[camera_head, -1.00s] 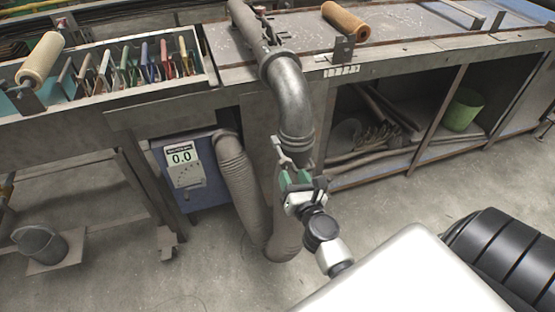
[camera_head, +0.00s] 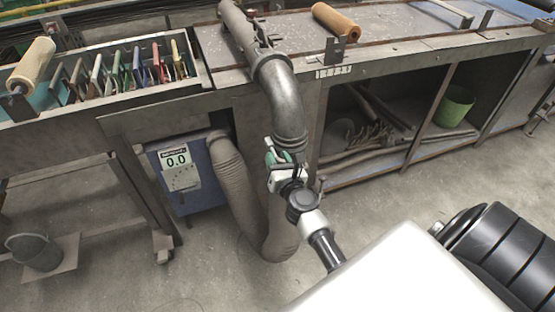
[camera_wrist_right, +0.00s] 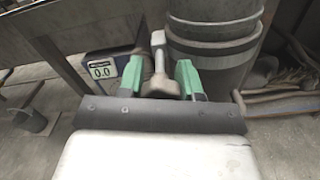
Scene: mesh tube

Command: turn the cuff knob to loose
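The grey metal duct elbow (camera_head: 285,95) curves down from the bench top and ends in a ribbed cuff (camera_head: 291,142). In the right wrist view the cuff (camera_wrist_right: 212,30) fills the upper middle. A pale, grey-beige knob (camera_wrist_right: 158,62) stands beside the cuff, in front of its left side. My right gripper (camera_head: 279,158) is at the cuff's lower end. In the right wrist view its green fingers (camera_wrist_right: 159,76) stand apart on either side of the knob, with narrow gaps; contact is not clear. The knob is hard to make out in the head view. My left gripper is not in view.
A blue box with a display reading 0.0 (camera_head: 180,170) stands left of a flexible hose (camera_head: 240,195). The bench shelf with a green bin (camera_head: 455,106) is on the right. A grey bucket (camera_head: 37,252) sits at lower left. Open floor lies in front.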

